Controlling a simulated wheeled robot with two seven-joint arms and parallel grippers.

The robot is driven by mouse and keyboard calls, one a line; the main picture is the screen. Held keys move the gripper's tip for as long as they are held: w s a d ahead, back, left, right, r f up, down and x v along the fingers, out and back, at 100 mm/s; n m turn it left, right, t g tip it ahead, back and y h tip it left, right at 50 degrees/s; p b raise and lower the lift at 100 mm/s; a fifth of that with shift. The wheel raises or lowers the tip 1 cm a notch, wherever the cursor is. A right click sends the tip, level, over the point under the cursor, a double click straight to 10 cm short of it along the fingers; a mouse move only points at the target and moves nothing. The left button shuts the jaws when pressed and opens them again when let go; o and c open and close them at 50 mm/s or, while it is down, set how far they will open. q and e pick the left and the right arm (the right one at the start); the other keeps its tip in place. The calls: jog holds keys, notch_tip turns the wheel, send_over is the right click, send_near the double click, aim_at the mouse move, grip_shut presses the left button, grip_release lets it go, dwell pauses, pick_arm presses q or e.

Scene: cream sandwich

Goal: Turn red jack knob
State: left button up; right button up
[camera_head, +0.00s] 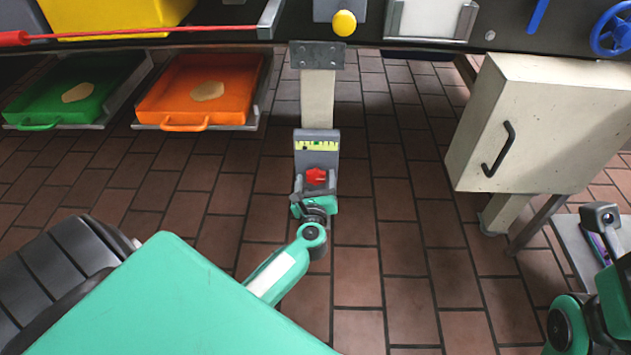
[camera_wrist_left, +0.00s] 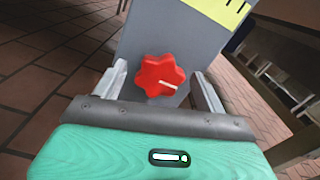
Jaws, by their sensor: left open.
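The red jack knob (camera_head: 316,177) is on the front of a grey jack unit (camera_head: 316,140) below a yellow-green scale, in the middle of the head view. In the left wrist view the star-shaped knob (camera_wrist_left: 160,75) carries a pale mark pointing to the right. My left gripper (camera_head: 315,182) is open, with one finger on each side of the knob. The wrist view shows its fingers (camera_wrist_left: 160,85) apart with the knob between them; I cannot tell whether they touch it. My right gripper (camera_head: 600,225) is at the right edge, partly cut off, and its jaws are unclear.
A green tray (camera_head: 35,112) and an orange tray (camera_head: 200,95) sit at the upper left. A cream cabinet (camera_head: 540,125) with a black handle stands at the right. A dark counter edge with a yellow button (camera_head: 344,23) and a blue wheel (camera_head: 612,30) runs along the top.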

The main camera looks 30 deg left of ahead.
pick_arm(q)
jog(key=c, duration=1)
jog(key=shift+m+p, duration=0.3)
jog(key=shift+p, duration=0.05)
